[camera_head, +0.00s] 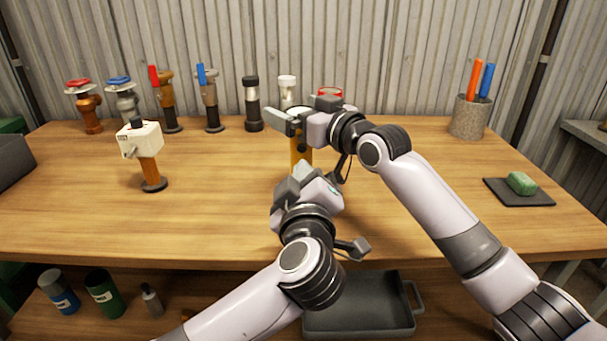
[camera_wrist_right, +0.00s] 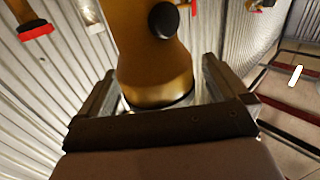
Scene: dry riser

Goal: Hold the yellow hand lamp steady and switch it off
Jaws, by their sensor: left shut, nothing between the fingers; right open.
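The yellow hand lamp (camera_head: 300,152) stands on the wooden bench, mostly hidden behind my grippers in the head view. In the right wrist view its yellow body (camera_wrist_right: 150,55) lies between the fingers and carries a round black knob (camera_wrist_right: 163,19). My right gripper (camera_head: 286,118) is open around the lamp's upper part; its fingers also show in the wrist view (camera_wrist_right: 158,82), with a visible gap at least on the right side. My left gripper (camera_head: 297,179) is shut and empty, low in front of the lamp. Whether it touches the lamp cannot be told.
A white box on an orange post (camera_head: 140,140) stands at left. Several valves and fittings (camera_head: 168,100) line the back. A pen cup (camera_head: 470,116) and a green block (camera_head: 521,183) on a dark mat (camera_head: 540,198) are at right. The bench's front left is clear.

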